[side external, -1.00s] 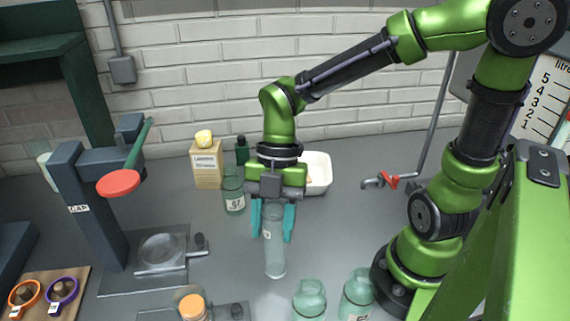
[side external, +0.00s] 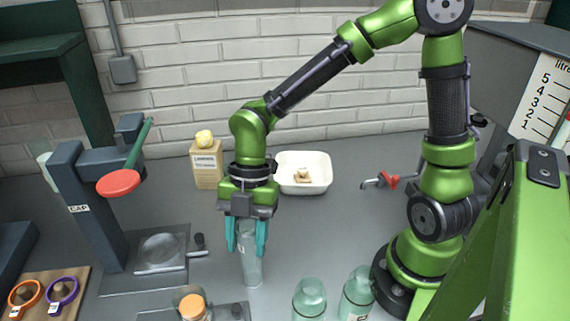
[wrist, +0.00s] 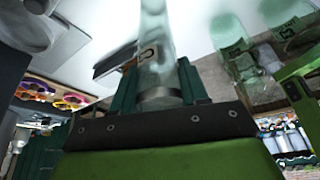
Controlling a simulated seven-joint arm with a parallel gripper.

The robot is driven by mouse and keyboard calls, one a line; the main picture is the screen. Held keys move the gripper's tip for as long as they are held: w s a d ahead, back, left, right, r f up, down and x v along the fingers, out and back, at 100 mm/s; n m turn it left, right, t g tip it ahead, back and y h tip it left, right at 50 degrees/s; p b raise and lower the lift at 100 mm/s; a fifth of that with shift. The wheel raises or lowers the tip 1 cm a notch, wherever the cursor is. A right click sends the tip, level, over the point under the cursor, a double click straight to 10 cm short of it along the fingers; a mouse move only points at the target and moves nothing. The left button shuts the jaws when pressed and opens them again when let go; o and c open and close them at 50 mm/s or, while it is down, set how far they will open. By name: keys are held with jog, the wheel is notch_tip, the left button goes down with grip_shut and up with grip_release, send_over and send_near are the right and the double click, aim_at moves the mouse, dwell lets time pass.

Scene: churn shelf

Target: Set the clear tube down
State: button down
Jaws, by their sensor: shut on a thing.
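My gripper (side external: 246,238) is shut on the clear tube (side external: 251,268), its teal fingers on either side of the tube's upper part. The tube is about upright, and its lower end hangs below the fingertips. I cannot tell whether its bottom touches the grey bench. In the wrist view the tube (wrist: 155,45) stands between the fingers, with a dark letter mark on its side.
A jar with an orange lid (side external: 193,307) stands on a small plate to the front left. Two greenish bottles (side external: 309,298) (side external: 356,292) stand to the right. A capping press (side external: 95,205) is at left; a white tray (side external: 318,172) is behind.

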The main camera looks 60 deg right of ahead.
jog(key=shift+f, duration=0.15)
jog(key=c, duration=0.6)
grip_release()
